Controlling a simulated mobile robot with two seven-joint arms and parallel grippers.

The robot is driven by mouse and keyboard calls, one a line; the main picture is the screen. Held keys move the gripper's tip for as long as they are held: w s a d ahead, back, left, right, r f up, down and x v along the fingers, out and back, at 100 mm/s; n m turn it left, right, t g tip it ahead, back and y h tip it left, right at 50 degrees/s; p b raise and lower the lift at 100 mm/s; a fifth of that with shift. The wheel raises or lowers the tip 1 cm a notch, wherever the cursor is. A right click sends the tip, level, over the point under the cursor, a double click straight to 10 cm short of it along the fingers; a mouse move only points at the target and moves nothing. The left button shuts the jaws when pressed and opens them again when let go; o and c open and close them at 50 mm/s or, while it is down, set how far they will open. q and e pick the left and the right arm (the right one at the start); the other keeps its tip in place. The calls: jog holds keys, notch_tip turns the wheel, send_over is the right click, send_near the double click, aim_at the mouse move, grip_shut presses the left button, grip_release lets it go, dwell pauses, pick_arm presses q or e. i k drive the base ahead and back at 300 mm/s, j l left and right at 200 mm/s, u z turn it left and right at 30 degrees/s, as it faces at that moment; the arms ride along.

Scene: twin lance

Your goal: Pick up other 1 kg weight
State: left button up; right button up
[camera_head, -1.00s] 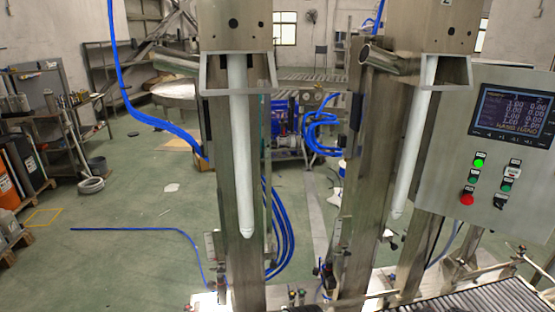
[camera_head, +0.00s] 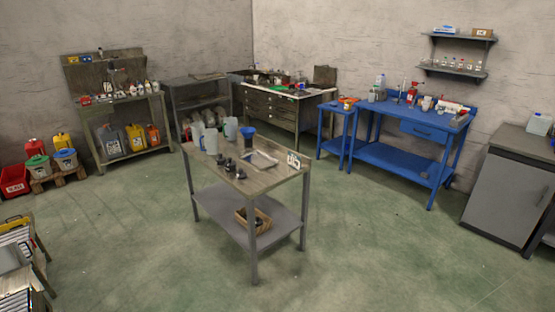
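A table (camera_head: 280,177) with a wooden top and grey frame stands in the middle of the view. Several small dark objects stand in a short row near its front left edge, including one at the front (camera_head: 241,174) and one behind it (camera_head: 230,165). They look like weights, but no marking is readable, so I cannot tell which is 1 kg. Neither of my grippers is in view.
The table also bears pale jugs (camera_head: 210,141), a blue-topped vessel (camera_head: 248,133) and a shallow tray (camera_head: 260,160). A basket (camera_head: 243,219) sits on its lower shelf. A blue workbench (camera_head: 395,123) and grey cabinet (camera_head: 500,200) stand right. Green floor surrounds the table.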

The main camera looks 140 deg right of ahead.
aim_at(220, 161)
jog(key=z, duration=4.1)
jog(key=i+l+u, duration=0.15)
jog(key=i+u, duration=0.3)
jog(key=i, duration=0.5)
jog(key=i+u, duration=0.5)
jog(key=i, duration=1.1)
jog(key=i+z, duration=0.7)
jog(key=i, duration=0.15)
jog(key=i+j+z, duration=0.25)
jog(key=i+z, duration=0.15)
